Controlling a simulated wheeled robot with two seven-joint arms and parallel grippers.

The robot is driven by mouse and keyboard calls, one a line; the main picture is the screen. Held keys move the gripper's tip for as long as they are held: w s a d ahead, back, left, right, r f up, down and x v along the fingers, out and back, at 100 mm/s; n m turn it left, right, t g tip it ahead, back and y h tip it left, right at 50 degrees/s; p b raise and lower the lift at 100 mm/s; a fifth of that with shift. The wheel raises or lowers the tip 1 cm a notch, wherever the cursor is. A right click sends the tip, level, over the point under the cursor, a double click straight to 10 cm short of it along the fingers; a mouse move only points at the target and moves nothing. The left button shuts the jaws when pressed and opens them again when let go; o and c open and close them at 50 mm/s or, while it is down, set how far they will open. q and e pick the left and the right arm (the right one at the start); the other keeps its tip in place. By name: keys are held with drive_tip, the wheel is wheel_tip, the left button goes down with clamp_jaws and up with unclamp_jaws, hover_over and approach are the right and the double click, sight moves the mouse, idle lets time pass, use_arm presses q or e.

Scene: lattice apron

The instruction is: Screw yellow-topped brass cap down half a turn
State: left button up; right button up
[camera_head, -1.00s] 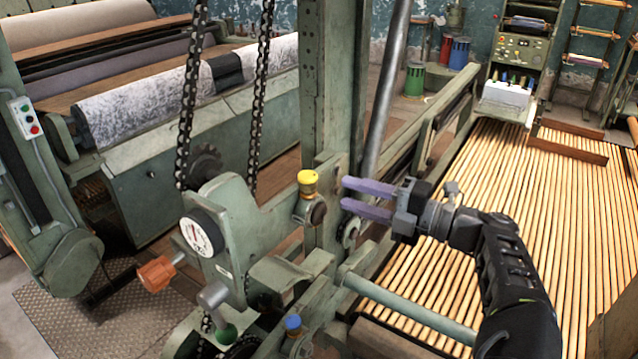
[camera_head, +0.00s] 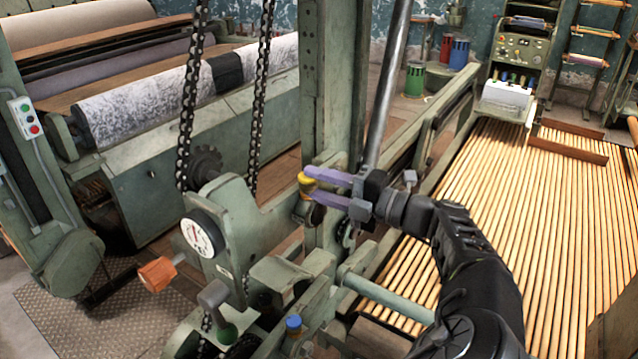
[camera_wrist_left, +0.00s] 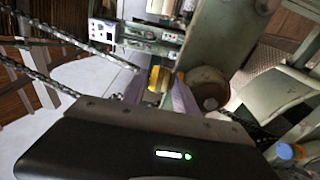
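The yellow-topped brass cap (camera_head: 304,180) stands on the green machine frame beside the tall green post in the head view, partly covered by my fingers. It also shows in the left wrist view (camera_wrist_left: 158,78), between the two purple fingertips. My left gripper (camera_head: 314,183) reaches in from the right, its fingers apart, one on the far side and one on the near side of the cap. I cannot tell whether the fingers touch it. The cap's lower part is mostly hidden. My right gripper is in neither view.
A blue-topped cap (camera_head: 293,323) sits lower on the frame. Chains (camera_head: 187,110) hang nearby. The green post (camera_head: 330,80) rises close behind.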

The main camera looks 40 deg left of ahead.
use_arm(q)
drive_tip(key=shift+c, duration=0.5)
clamp_jaws()
drive_tip(key=shift+s+m+t, duration=0.1)
drive_tip(key=shift+m+t, duration=0.3)
drive_tip(key=shift+t, duration=0.2)
drive_tip(key=t, duration=0.1)
drive_tip(key=m+t, duration=0.1)
drive_tip(key=shift+s+m+t+b, duration=0.2)
drive_tip(key=shift+m+t+b, duration=0.1)
drive_tip(key=shift+b, duration=0.05)
drive_tip(key=shift+s+m+t+h+p, duration=0.2)
drive_tip(key=shift+m+t+h+p, duration=0.15)
drive_tip(key=shift+m+t, duration=0.8)
drive_tip(key=shift+s+m+t+h+p, duration=0.25)
drive_tip(key=shift+m+t, duration=0.4)
drive_tip(key=shift+t, duration=0.9)
drive_tip(key=shift+w, duration=0.1)
drive_tip(key=shift+o, duration=0.5)
unclamp_jaws()
